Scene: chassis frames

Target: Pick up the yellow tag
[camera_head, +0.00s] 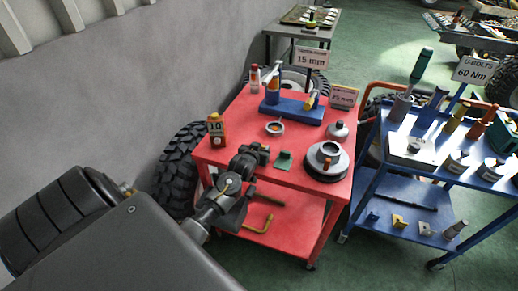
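A small yellow tag (398,221) stands on the lower shelf of the blue cart (385,192), between a small blue piece (374,215) and a pale piece (424,228). My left gripper (262,153) is far to its left, over the near left part of the red cart's top (235,152). A small green tag (284,160) lies just right of the gripper, and they look apart. The gripper's fingers are dark and small, so I cannot tell if they are open. My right gripper is not in view.
The red cart also holds an orange "10" bottle (216,130), a round flanged part (327,161) and a blue block (292,108). The blue cart's top carries several tools and a white box (411,150). Tyres (178,165) stand by the wall. Green floor (375,265) is clear in front.

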